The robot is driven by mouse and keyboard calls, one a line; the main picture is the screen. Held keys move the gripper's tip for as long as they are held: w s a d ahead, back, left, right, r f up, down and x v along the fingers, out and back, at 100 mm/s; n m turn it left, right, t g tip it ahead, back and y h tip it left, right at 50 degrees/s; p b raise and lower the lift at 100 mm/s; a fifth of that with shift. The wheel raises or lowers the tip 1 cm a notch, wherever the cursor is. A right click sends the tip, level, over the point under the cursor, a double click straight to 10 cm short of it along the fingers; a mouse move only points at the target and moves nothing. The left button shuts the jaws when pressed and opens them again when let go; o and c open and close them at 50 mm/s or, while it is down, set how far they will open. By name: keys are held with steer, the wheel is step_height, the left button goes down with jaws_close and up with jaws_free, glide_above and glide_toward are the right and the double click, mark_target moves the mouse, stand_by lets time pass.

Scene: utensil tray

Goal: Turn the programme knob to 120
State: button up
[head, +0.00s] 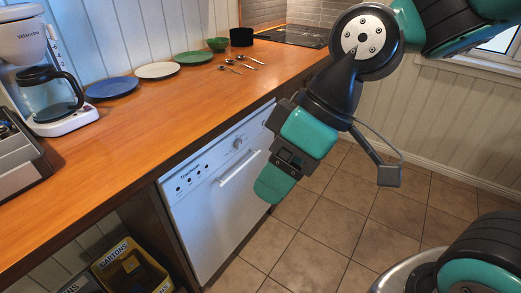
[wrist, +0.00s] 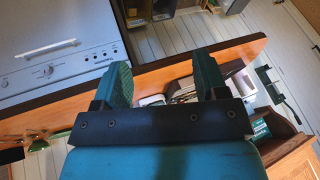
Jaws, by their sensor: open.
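The programme knob (head: 237,144) is a small round grey dial on the upper front panel of the white dishwasher (head: 212,215). It also shows in the wrist view (wrist: 48,71), at the left, with the panel upside down. The numbers around it are too small to read, so its setting cannot be told. My gripper (head: 272,186) hangs in front of the dishwasher's right side in the head view. In the wrist view my gripper (wrist: 163,84) has its two teal fingers spread, with nothing between them. It is apart from the knob.
A bar handle (head: 240,167) juts out below the knob, and several round buttons (head: 190,180) sit left of it. The wooden counter (head: 150,125) overhangs above, carrying a coffee maker (head: 45,75), plates and utensils. The tiled floor (head: 330,225) in front is clear.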

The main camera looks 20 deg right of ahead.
steer(key=w+a+f+n+t+y+b, duration=0.2)
steer(key=w+f+n+y+b, duration=0.15)
steer(key=w+f+b, duration=0.55)
steer(key=n+t+b, duration=0.4)
steer(key=t+b, duration=0.9)
steer(key=b, duration=0.4)
glide_toward(241, 145)
steer(key=shift+h, duration=0.25)
steer(key=p+x, duration=0.3)
steer(key=x, duration=0.6)
steer(key=shift+w+a, duration=0.1)
steer(key=shift+c, duration=0.4)
steer(key=c, duration=0.8)
steer(key=shift+c, duration=0.2)
